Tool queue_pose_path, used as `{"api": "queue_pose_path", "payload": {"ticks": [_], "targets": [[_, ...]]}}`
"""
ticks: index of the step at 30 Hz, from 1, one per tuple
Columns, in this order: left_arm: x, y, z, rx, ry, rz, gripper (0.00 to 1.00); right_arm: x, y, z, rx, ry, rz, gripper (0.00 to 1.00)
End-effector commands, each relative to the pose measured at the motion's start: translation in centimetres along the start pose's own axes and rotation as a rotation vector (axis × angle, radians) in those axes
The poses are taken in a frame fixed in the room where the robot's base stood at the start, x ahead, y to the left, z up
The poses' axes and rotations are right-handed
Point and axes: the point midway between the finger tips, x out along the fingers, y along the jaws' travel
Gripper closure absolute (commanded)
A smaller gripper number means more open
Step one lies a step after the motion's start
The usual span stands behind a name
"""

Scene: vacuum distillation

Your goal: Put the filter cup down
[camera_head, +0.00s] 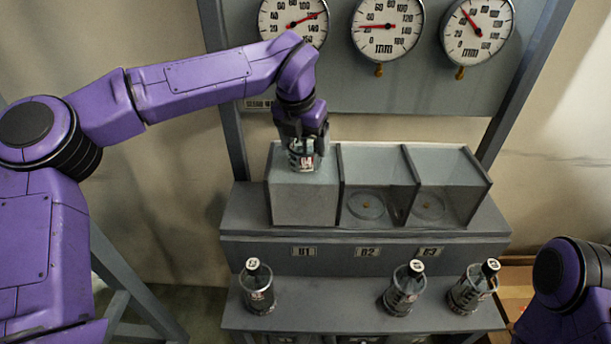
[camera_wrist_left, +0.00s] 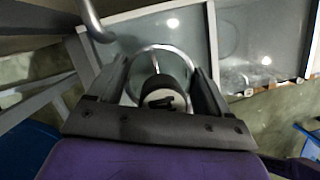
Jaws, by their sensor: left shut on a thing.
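The filter cup (camera_head: 303,155) is a clear cup with a dark and white label, in the head view at the top of the left compartment (camera_head: 304,203). My left gripper (camera_head: 302,132) points down and is shut on it from above. In the left wrist view the cup's round rim (camera_wrist_left: 186,56) and dark capped top (camera_wrist_left: 162,92) show between the two fingers. I cannot tell whether the cup touches anything below. My right gripper is out of view; only part of my right arm shows at the lower right.
The middle compartment (camera_head: 378,168) and right compartment (camera_head: 447,167) each have a round disc on the floor. Dial gauges (camera_head: 388,28) hang on the panel behind.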

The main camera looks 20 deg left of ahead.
Motion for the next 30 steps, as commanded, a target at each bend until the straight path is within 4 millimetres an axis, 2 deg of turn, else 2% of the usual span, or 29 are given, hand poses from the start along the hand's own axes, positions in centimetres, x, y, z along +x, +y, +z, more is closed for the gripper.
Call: {"api": "queue_pose_path", "payload": {"ticks": [11,17,18,19,26,30], "targets": [[4.8,0.0,-1.5,-0.001,0.000,-0.001,0.91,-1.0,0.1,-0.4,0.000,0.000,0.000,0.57],[5.1,0.0,-1.6,-0.001,-0.003,0.000,0.91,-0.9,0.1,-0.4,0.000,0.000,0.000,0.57],[5.2,0.0,-1.6,-0.001,-0.001,0.000,0.08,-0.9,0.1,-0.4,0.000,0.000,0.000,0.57],[5.2,0.0,-1.6,-0.001,-0.001,0.000,0.00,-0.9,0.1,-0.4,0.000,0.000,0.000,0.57],[5.0,0.0,-1.6,-0.001,-0.002,0.000,0.00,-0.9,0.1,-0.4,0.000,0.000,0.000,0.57],[3.4,0.0,-1.5,-0.002,-0.006,0.000,0.00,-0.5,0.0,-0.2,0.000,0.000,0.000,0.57]]}}
